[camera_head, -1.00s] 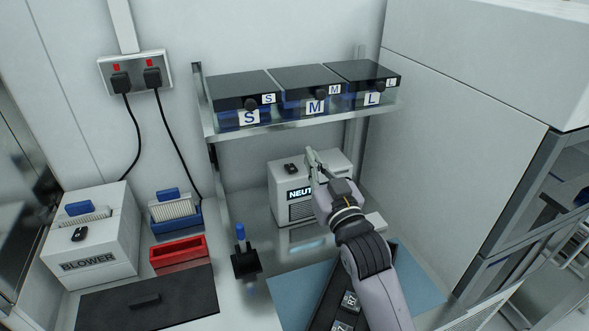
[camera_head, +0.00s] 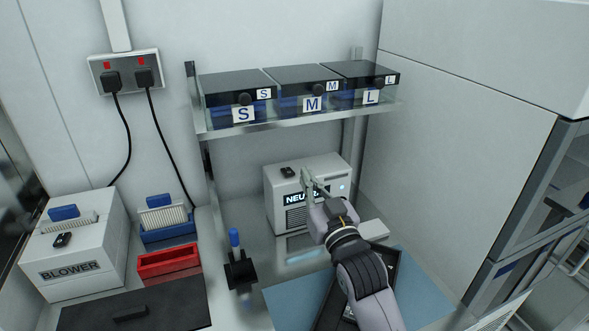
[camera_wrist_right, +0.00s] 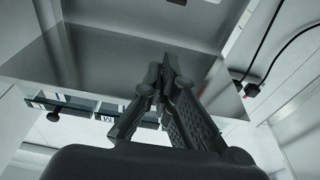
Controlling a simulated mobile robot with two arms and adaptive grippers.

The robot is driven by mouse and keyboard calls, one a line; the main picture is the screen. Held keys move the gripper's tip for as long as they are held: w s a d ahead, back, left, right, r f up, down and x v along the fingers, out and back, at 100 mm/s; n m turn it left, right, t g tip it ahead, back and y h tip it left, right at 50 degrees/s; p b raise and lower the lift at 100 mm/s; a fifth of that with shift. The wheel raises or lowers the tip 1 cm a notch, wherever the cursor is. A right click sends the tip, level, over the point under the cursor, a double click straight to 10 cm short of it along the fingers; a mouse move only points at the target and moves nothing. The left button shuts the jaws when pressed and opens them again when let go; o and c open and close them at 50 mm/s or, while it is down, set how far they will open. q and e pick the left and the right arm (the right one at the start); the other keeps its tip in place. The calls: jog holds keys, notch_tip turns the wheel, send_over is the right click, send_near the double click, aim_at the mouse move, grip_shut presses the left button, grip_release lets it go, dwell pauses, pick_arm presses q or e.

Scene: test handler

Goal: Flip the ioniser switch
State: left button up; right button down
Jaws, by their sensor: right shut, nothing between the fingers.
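A white box with a partly hidden label starting "NEU" (camera_head: 272,210) stands under the shelf; it appears to be the ioniser. In the right wrist view the closed fingers (camera_wrist_right: 168,66) show clearly; the switch is not clearly identifiable there. A small bluish light (camera_head: 342,187) shows on the box front. My left gripper is out of view.
A shelf (camera_head: 290,121) with several dark-lidded bins hangs above the box. A blower box (camera_head: 88,272) with its own black switch (camera_head: 62,240) stands left, near a red tray (camera_head: 168,262). A black stand with a blue-topped tool (camera_head: 240,272) stands in front.

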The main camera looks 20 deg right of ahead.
jog(key=r+p, duration=0.2)
send_over(294, 181)
notch_tip(294, 181, down, 3)
jog(key=shift+f, duration=0.1)
jog(key=shift+s+f, duration=0.1)
jog(key=shift+f, duration=0.4)
jog(key=shift+s+f, duration=0.2)
jog(key=shift+f, duration=0.3)
jog(key=shift+r+p, duration=0.1)
jog(key=shift+p, duration=0.2)
